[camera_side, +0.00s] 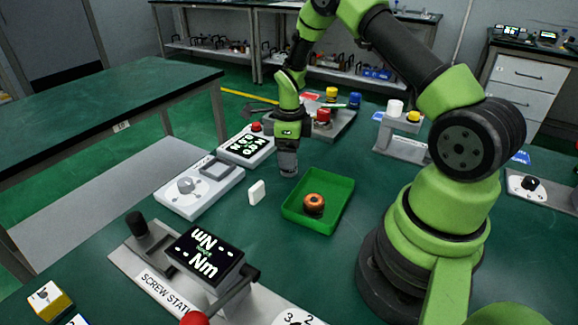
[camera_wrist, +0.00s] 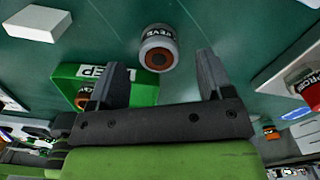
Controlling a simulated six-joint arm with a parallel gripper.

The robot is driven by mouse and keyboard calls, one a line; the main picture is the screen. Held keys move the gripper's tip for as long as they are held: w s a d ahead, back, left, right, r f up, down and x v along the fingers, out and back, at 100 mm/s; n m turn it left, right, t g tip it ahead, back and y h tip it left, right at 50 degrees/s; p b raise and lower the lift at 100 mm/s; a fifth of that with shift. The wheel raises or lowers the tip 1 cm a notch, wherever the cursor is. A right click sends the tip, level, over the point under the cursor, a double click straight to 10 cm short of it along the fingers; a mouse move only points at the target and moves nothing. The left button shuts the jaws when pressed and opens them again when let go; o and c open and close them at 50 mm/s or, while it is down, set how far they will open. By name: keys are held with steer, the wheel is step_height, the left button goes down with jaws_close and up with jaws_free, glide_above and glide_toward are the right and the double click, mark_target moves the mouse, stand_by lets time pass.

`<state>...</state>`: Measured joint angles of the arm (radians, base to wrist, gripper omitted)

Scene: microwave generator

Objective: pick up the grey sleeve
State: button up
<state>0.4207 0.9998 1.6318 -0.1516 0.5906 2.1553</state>
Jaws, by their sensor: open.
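The grey sleeve (camera_wrist: 146,45) shows in the wrist view as a short grey cylinder with lettering on its side and a dark, brown-rimmed opening. It stands on the green bench. My gripper (camera_wrist: 162,60) is open, and the sleeve appears between and just beyond its two fingertips, with a gap on each side. In the side view my gripper (camera_side: 288,165) points down at the bench, left of the green tray. There the sleeve cannot be told apart from the fingers.
The green tray (camera_side: 337,215) holds a copper-coloured ring (camera_side: 314,203); the tray also shows in the wrist view (camera_wrist: 146,94). A white block (camera_side: 257,191) lies left of it. A white device (camera_side: 200,190) and the screw station (camera_side: 205,262) stand further left and in front.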

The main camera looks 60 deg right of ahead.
steer(key=shift+f, duration=1.6)
steer(key=c, duration=1)
steer(key=shift+c, duration=0.2)
steer(key=shift+r, duration=0.15)
